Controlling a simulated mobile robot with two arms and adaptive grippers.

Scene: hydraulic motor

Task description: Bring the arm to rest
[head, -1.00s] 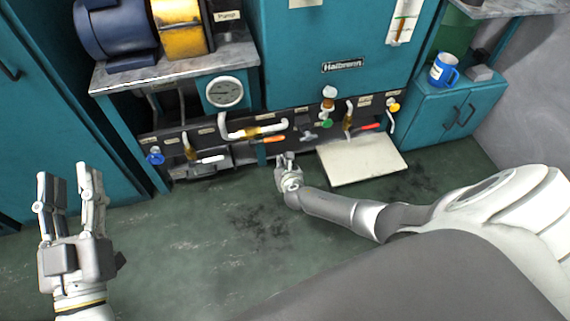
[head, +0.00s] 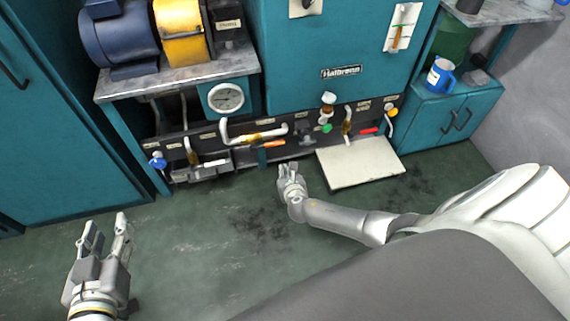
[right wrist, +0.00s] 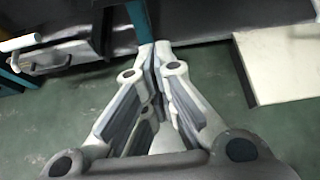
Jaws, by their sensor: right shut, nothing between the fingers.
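My right gripper (head: 290,172) is in the middle of the head view, in front of the pipe panel and above the green floor, left of the white plate. In the right wrist view its fingers (right wrist: 154,50) come together at the tips with nothing between them. My right arm reaches in from the right of the head view. My left gripper (head: 105,225) is at the lower left of the head view. Its two fingers stand apart and it is empty.
The teal cabinet (head: 310,60) carries a pipe panel with valves, a gauge (head: 226,98) and coloured handles. A white plate (head: 360,163) sticks out low in front, right of my right gripper. A blue mug (head: 440,75) stands on the right cabinet. The floor (head: 200,240) between my arms is clear.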

